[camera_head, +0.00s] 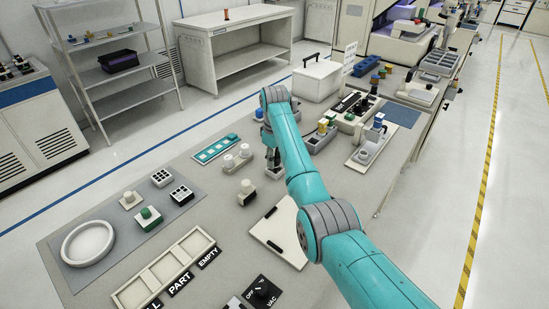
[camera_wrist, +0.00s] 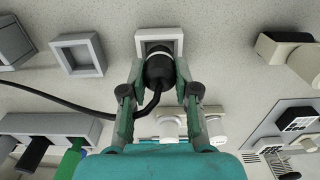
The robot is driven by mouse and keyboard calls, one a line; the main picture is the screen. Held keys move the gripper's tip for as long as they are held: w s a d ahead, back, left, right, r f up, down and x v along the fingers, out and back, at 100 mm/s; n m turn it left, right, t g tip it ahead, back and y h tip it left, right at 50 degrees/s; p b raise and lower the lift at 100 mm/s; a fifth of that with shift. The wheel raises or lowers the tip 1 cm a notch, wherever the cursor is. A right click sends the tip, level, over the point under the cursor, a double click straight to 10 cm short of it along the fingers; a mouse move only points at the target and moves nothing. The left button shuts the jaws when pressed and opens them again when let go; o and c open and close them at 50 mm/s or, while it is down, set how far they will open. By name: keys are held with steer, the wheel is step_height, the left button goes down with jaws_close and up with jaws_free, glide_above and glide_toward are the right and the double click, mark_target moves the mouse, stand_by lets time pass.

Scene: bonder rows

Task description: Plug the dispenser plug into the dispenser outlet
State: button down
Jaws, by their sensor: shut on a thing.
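In the wrist view my gripper (camera_wrist: 160,76) is shut on the black dispenser plug (camera_wrist: 159,68), one finger on each side. The plug has a pale band near its front, and a black cable (camera_wrist: 70,98) curves away to the left. The plug's front end overlaps a white square-framed outlet (camera_wrist: 143,40), apparently the dispenser outlet. I cannot tell how deep the plug sits in it. A second, grey square socket (camera_wrist: 98,52) stands empty to the left. In the head view my gripper (camera_head: 272,160) points down at the bench, and the arm partly hides the spot.
White round-topped parts (camera_head: 245,151) and a teal strip (camera_head: 216,149) lie left of my gripper on the bench (camera_head: 215,205). A knob block (camera_head: 247,190) stands nearer. Small fixtures (camera_head: 322,135) crowd the right side. A white lidded box (camera_head: 317,80) stands behind.

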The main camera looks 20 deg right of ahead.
mark_target(275, 157)
steer(key=shift+f, duration=0.75)
steer(key=c, duration=0.8)
jaws_free()
steer(key=shift+r, duration=3.7)
